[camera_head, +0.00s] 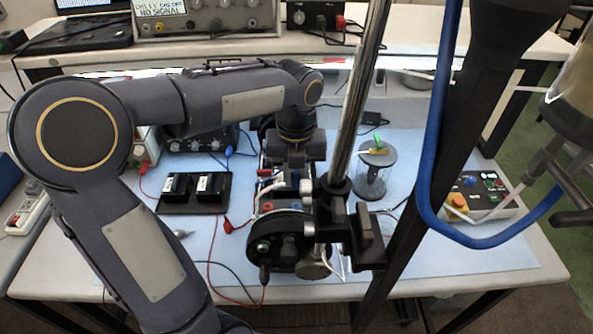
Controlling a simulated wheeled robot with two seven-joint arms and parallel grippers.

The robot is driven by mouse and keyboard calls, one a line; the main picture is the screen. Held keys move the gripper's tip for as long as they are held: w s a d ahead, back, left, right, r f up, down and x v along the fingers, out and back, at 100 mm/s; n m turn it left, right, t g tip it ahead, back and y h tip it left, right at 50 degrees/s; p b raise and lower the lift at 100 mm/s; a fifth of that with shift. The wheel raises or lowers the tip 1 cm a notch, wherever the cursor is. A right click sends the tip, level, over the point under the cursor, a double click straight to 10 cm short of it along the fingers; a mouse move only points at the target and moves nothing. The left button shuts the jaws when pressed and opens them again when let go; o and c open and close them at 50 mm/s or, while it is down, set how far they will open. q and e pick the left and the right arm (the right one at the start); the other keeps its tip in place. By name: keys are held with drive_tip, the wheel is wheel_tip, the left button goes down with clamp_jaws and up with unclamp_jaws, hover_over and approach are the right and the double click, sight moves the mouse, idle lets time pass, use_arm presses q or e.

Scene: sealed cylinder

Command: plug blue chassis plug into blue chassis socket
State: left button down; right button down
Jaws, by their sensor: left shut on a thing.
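My left gripper (289,187) points down over the device with the sockets, near the middle of the table. It is shut on the blue chassis plug, which is mostly hidden by the gripper and the parts around it. A blue lead (240,154) lies to the left of the wrist. The device's dark front panel (286,238) carries knobs and small coloured parts. I cannot make out the blue chassis socket among them. I cannot make out my right gripper.
A chrome pole (359,100) and a black beam (420,170) cross the view right of the gripper. Black modules (194,208) lie left, near a red plug (228,225). A control box (480,203) stands right. The right front mat is clear.

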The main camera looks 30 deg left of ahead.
use_arm(q)
drive_tip(key=shift+f, duration=0.2)
wheel_tip(320, 180, down, 6)
drive_tip(key=b, duration=0.5)
drive_tip(key=shift+r, duration=0.25)
drive_tip(key=shift+p, duration=0.35)
idle(2.1)
drive_tip(key=shift+f, duration=0.25)
idle(0.3)
drive_tip(key=c, duration=1.2)
unclamp_jaws()
drive_tip(key=shift+r, duration=0.2)
wheel_tip(320, 180, up, 8)
drive_tip(key=shift+f, duration=0.2)
